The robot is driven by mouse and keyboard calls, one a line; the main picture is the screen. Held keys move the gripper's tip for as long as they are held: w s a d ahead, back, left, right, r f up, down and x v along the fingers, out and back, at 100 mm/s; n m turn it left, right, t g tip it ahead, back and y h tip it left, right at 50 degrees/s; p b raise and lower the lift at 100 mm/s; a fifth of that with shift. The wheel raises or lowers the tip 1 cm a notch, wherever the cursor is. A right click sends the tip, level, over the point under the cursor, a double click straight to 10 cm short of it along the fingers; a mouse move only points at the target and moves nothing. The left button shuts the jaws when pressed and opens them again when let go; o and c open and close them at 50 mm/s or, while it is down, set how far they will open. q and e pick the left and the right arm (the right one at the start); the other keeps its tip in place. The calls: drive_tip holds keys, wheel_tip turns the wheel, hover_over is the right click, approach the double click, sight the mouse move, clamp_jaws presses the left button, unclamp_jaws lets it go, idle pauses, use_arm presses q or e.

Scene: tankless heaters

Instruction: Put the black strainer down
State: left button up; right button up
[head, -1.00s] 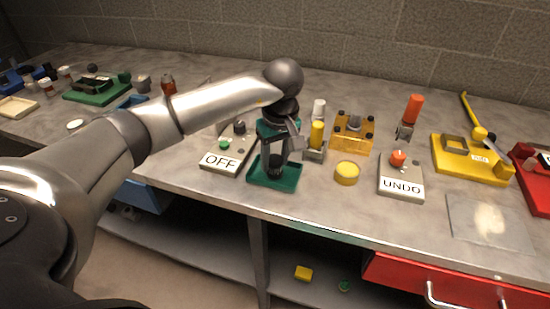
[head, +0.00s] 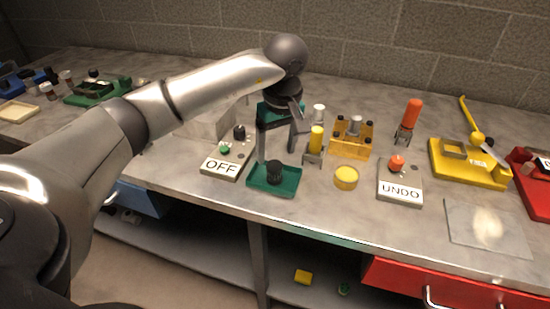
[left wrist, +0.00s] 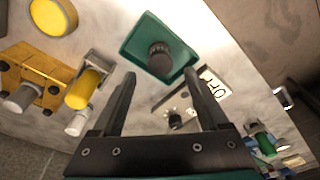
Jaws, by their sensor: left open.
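The black strainer (head: 274,172) is a small dark cylinder standing in the green tray (head: 259,187) near the front of the bench. In the left wrist view the strainer (left wrist: 160,58) sits in the tray (left wrist: 134,46), beyond my fingertips. My left gripper (head: 276,160) is open and empty above the tray, pointing down. In the left wrist view its two fingers (left wrist: 163,82) are spread apart with nothing between them. My right gripper is not in view.
Close to the tray are the OFF panel (head: 222,166) on the left, and a yellow cylinder in a holder (head: 316,140), an orange fixture (head: 351,138) and a yellow round piece (head: 346,178) on the right. The UNDO panel (head: 400,191) is farther right.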

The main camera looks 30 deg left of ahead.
use_arm(q)
wheel_tip(320, 180, up, 6)
drive_tip(key=shift+s+d+r+p, duration=0.25)
drive_tip(key=shift+d+p, duration=0.1)
drive_tip(key=shift+d, duration=0.1)
